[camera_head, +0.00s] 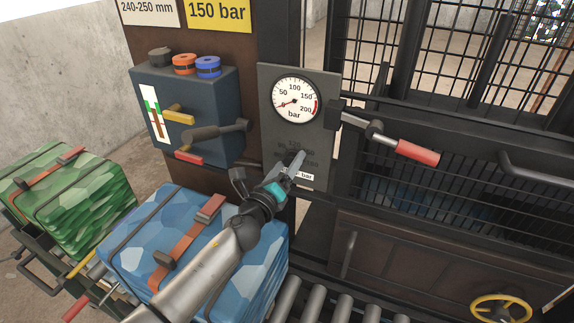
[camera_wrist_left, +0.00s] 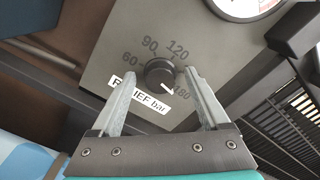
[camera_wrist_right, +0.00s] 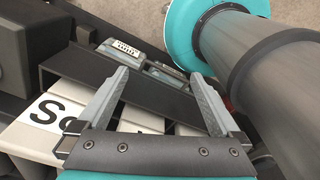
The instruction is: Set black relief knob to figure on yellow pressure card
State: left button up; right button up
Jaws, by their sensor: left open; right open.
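The yellow pressure card (camera_head: 219,12) reads 150 bar. The black relief knob (camera_wrist_left: 160,73) is on the grey gauge panel (camera_head: 326,92), under the gauge, and is hidden behind my left gripper in the head view. Its white mark points to the lower right, close to the figure that looks like 180. Figures 60, 90 and 120 also show around it; my right-hand finger hides part of the scale. My left gripper (camera_head: 296,163) is open, its fingers either side of the knob in the left wrist view; contact cannot be told. My right gripper (camera_wrist_right: 157,76) is open and empty.
The round gauge (camera_head: 294,101) has its needle near the low end. A red-handled lever (camera_head: 416,152) sticks out right of the panel. A blue-grey box (camera_head: 190,115) with levers stands left. Blue (camera_head: 190,245) and green (camera_head: 75,195) strapped bales lie below.

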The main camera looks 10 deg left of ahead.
pick_arm(q)
grip_shut()
dwell(0.6)
jog(key=n, duration=0.4)
jog(key=shift+f+n, duration=0.1)
jog(key=shift+n, duration=0.2)
jog(key=n, duration=0.5)
jog(key=shift+a, duration=0.1)
jog(key=shift+f+n, duration=0.1)
jog(key=shift+n, duration=0.2)
dwell(0.3)
grip_release()
